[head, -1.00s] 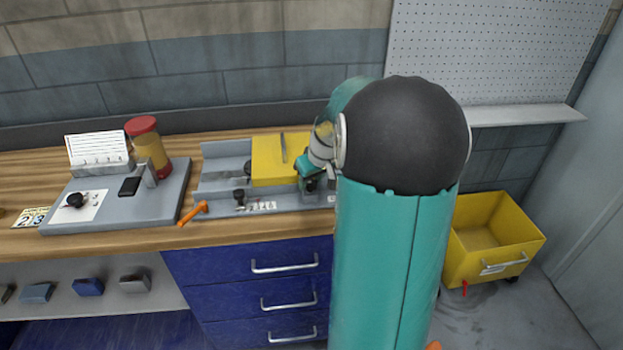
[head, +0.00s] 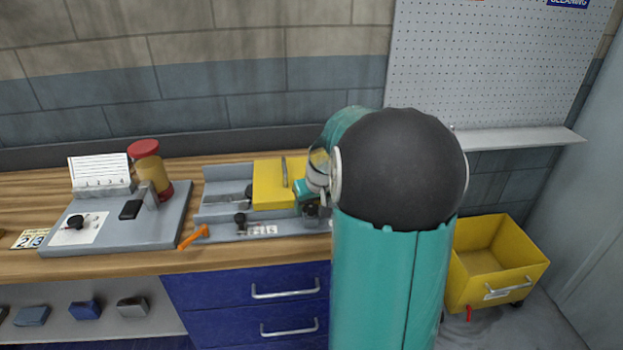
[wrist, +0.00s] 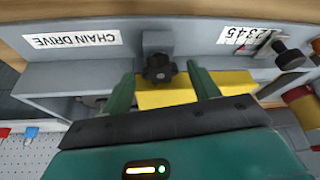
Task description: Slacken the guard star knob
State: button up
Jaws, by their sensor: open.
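The guard star knob (wrist: 158,68) is black and lobed, on a small grey block of the grey fixture, in the wrist view. The yellow guard (wrist: 180,95) lies just behind it; it also shows in the head view (head: 268,190). My gripper (wrist: 160,72) is open, its two green fingers apart. The knob appears between the fingertips in the picture; I cannot tell whether they touch it. In the head view my arm hides most of the gripper and the fixture's right end.
A "CHAIN DRIVE" label (wrist: 72,40) and a numbered scale (wrist: 240,36) flank the knob. Another black knob (wrist: 288,54) stands by the scale. An orange-handled tool (head: 193,237) lies at the fixture's front left. A red-lidded jar (head: 149,165) stands further left. A yellow bin (head: 462,285) is at right.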

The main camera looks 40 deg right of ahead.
jog(key=m, duration=0.2)
jog(key=m+h, duration=0.1)
jog(key=m, duration=0.1)
jog(key=shift+w+a+g+h, duration=0.1)
jog(key=shift+a+g+h, duration=0.1)
jog(key=shift+g+h, duration=0.15)
jog(key=v, duration=1.3)
jog(key=shift+r, duration=0.4)
jog(key=g+y, duration=0.3)
send_over(310, 209)
jog(key=shift+g, duration=0.25)
jog(key=f, duration=1.3)
jog(key=shift+w+d, duration=0.15)
jog(key=shift+d, duration=0.15)
jog(key=shift+c, duration=0.2)
jog(key=shift+r, duration=0.1)
jog(key=c, duration=0.9)
